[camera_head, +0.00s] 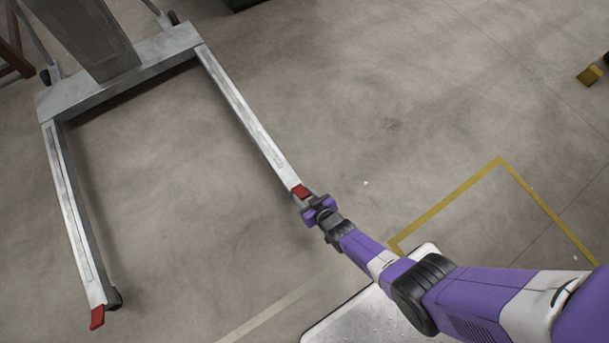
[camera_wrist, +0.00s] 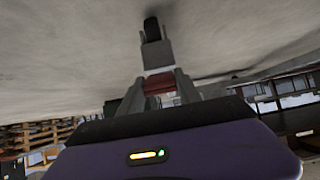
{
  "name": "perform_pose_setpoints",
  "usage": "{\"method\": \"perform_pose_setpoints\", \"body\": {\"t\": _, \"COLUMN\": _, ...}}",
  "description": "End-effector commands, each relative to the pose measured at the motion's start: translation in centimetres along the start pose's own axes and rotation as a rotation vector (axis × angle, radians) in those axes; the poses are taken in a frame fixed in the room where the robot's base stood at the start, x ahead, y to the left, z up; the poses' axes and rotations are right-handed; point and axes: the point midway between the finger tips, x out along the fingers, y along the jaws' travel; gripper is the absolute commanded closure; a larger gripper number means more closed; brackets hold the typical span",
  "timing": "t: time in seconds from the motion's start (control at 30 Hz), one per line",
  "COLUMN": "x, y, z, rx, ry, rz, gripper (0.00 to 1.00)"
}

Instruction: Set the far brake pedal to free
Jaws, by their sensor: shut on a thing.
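A grey wheeled frame has two long legs, each with a red brake pedal at its end. One red pedal (camera_head: 300,191) is at the end of the right leg (camera_head: 245,118). The other red pedal (camera_head: 97,317) is at the end of the left leg (camera_head: 75,215), tilted downward past the leg end. My gripper (camera_head: 309,203) is at the right leg's pedal. In the wrist view, my gripper (camera_wrist: 161,87) has its two grey fingers on either side of the red pedal (camera_wrist: 159,83), shut on it. The fingers partly hide the pedal, so its exact angle is unclear.
A grey column (camera_head: 85,38) rises from the frame's crossbar (camera_head: 125,68). A pale metal surface (camera_head: 350,318) lies below my arm. Yellow floor tape (camera_head: 450,205) marks a corner at the right. The floor between the legs is clear.

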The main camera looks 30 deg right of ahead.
Motion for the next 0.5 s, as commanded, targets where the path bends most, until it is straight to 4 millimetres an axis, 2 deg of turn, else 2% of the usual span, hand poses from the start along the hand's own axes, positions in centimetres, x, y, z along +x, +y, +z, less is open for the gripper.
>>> {"method": "perform_pose_setpoints", "body": {"t": 0.17, "x": -0.08, "y": -0.03, "z": 0.13, "rx": -0.001, "ry": -0.002, "rz": -0.001, "gripper": 1.00}}
{"method": "perform_pose_setpoints", "body": {"t": 0.2, "x": -0.08, "y": -0.03, "z": 0.13, "rx": -0.001, "ry": -0.002, "rz": -0.001, "gripper": 0.56}}
{"method": "perform_pose_setpoints", "body": {"t": 0.3, "x": -0.07, "y": -0.02, "z": 0.10, "rx": -0.001, "ry": -0.002, "rz": 0.000, "gripper": 0.38}}
{"method": "perform_pose_setpoints", "body": {"t": 0.5, "x": -0.02, "y": -0.02, "z": 0.03, "rx": 0.000, "ry": 0.000, "rz": 0.000, "gripper": 0.38}}
